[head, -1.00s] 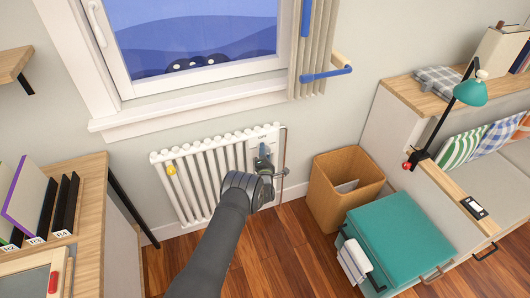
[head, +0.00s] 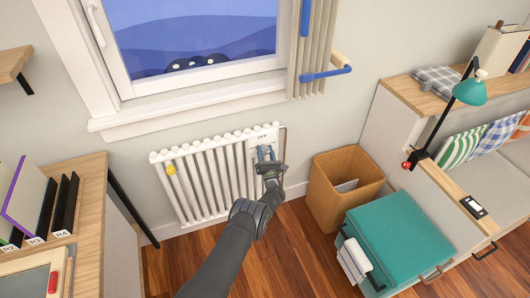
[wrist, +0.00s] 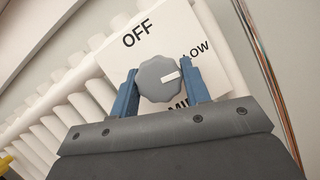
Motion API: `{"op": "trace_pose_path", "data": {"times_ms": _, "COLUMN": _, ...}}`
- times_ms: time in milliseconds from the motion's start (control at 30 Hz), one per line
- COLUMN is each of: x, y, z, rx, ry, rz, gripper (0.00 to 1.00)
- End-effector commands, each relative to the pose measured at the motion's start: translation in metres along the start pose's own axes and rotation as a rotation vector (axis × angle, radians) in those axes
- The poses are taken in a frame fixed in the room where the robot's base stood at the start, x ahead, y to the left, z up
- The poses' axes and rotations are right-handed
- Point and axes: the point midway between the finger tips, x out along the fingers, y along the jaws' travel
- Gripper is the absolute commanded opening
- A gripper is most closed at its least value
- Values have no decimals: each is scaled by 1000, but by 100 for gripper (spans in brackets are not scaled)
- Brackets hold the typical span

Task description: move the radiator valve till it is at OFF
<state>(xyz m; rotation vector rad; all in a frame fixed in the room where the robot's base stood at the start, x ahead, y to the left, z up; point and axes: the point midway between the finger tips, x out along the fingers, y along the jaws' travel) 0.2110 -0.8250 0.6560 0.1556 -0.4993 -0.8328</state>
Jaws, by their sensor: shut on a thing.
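The radiator valve is a grey lobed knob (wrist: 159,79) with a white mark, in front of a white label plate (wrist: 113,62). The plate reads OFF at its upper left and LOW at the right; a third word below is partly hidden. The white mark points right and slightly up, just below the word LOW. My gripper (wrist: 160,90) has its blue fingers on either side of the knob, shut on it. In the head view, my gripper (head: 267,153) is at the radiator's upper right, and it mostly hides the knob there.
A thin pipe (head: 284,150) runs close to the right of the plate. A wooden bin (head: 335,205) and teal-topped box (head: 400,240) stand to the right.

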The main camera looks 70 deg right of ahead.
Motion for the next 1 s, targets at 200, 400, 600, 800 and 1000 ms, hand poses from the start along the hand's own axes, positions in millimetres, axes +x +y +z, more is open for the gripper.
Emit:
{"op": "trace_pose_path", "data": {"times_ms": 200, "x": 0, "y": 1, "z": -2, "rx": -40, "ry": 3, "rz": 18, "gripper": 20}}
{"op": "trace_pose_path", "data": {"times_ms": 400, "x": 0, "y": 1, "z": -2, "rx": -47, "ry": 4, "rz": 21, "gripper": 20}}
{"op": "trace_pose_path", "data": {"times_ms": 600, "x": 0, "y": 1, "z": -2, "rx": -46, "ry": 4, "rz": 21, "gripper": 20}}
{"op": "trace_pose_path", "data": {"times_ms": 800, "x": 0, "y": 1, "z": -2, "rx": -46, "ry": 3, "rz": 20, "gripper": 65}}
{"op": "trace_pose_path", "data": {"times_ms": 1000, "x": 0, "y": 0, "z": -1, "rx": -46, "ry": 2, "rz": 20, "gripper": 65}}
